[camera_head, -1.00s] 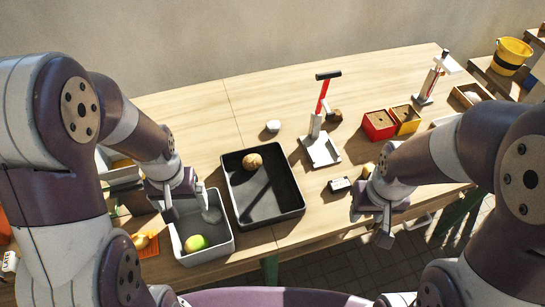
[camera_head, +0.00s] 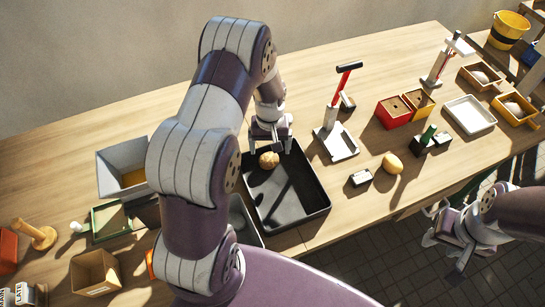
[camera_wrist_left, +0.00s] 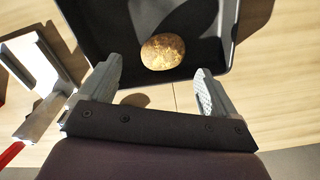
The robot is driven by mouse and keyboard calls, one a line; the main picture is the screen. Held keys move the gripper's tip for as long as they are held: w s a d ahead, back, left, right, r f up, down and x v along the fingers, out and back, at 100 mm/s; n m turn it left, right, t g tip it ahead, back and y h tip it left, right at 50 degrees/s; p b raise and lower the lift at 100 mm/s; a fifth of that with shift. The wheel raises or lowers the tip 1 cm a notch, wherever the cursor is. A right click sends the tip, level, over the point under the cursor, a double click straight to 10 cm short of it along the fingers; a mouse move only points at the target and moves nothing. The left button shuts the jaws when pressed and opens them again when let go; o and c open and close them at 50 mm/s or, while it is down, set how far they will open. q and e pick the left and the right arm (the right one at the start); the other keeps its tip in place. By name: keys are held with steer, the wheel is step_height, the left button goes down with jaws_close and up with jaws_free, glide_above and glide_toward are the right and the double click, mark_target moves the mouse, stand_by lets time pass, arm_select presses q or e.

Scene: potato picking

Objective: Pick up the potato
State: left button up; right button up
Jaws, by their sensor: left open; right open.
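A brown potato (camera_head: 269,160) lies in the black tray (camera_head: 318,208), near its far left corner. My left gripper (camera_head: 269,146) is open above the tray's far edge, just behind the potato. In the left wrist view the potato (camera_wrist_left: 162,51) shows beyond and between the two open fingertips (camera_wrist_left: 160,82), with nothing between the fingers. A yellow potato-like object (camera_head: 392,163) lies on the table at the right. My right gripper (camera_head: 447,232) is open and empty off the table's front edge at the right.
Red (camera_head: 393,113) and yellow boxes stand farther right.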

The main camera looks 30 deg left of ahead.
mark_target(269, 156)
arm_select(q)
steer(key=f+p, duration=0.1)
steer(key=f, duration=0.4)
steer(key=shift+s+a+f+p, duration=0.1)
steer(key=shift+s+a+p, duration=0.1)
steer(key=shift+p, duration=0.2)
steer(key=shift+f, duration=0.4)
steer(key=shift+w+f, duration=0.1)
steer(key=shift+f, duration=0.05)
steer(key=c, duration=1.1)
